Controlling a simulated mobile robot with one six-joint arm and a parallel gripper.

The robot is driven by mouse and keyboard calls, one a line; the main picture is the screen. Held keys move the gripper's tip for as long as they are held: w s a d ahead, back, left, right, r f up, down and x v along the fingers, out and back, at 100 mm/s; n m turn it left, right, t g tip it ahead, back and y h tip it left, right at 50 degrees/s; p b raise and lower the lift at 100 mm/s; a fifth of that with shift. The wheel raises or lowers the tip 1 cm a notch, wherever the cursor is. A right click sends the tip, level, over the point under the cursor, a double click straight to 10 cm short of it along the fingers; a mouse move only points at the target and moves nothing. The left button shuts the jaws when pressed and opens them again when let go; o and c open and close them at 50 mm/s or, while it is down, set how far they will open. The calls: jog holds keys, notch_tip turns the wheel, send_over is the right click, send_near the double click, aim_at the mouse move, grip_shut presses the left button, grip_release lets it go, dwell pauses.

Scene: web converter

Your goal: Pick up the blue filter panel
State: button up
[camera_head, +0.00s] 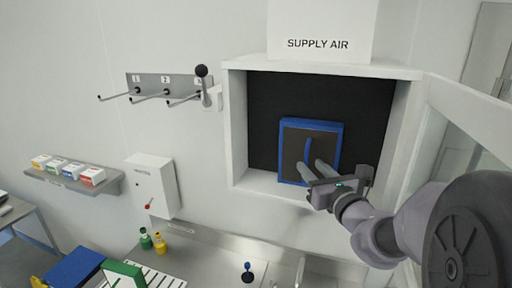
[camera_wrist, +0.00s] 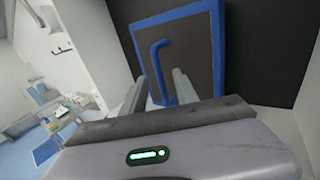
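The blue filter panel (camera_head: 293,146) has a blue frame, a dark face and a blue bar handle (camera_head: 307,150). It stands upright in the open supply air box, in front of the dark back. My gripper (camera_head: 312,164) is in front of the panel's lower middle, with its two fingers apart and pointing at it. In the wrist view the panel (camera_wrist: 205,60) fills the top middle, and the handle (camera_wrist: 157,68) shows between the fingers of my gripper (camera_wrist: 163,72). The fingers look open, with gaps to the handle. Whether the fingertips touch the panel's face I cannot tell.
The supply air box (camera_head: 236,125) has a white frame, and its door (camera_head: 470,110) stands open at the right, close to my arm. A lever (camera_head: 203,85) and hooks (camera_head: 150,92) are on the wall to the left. A counter (camera_head: 215,255) lies below.

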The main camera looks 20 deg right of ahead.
aim_at(307, 162)
jog(key=w, duration=0.4)
jog(key=shift+w+p, duration=0.2)
jog(key=shift+p, duration=0.2)
jog(key=shift+s, duration=0.3)
jog(key=c, duration=0.4)
grip_shut()
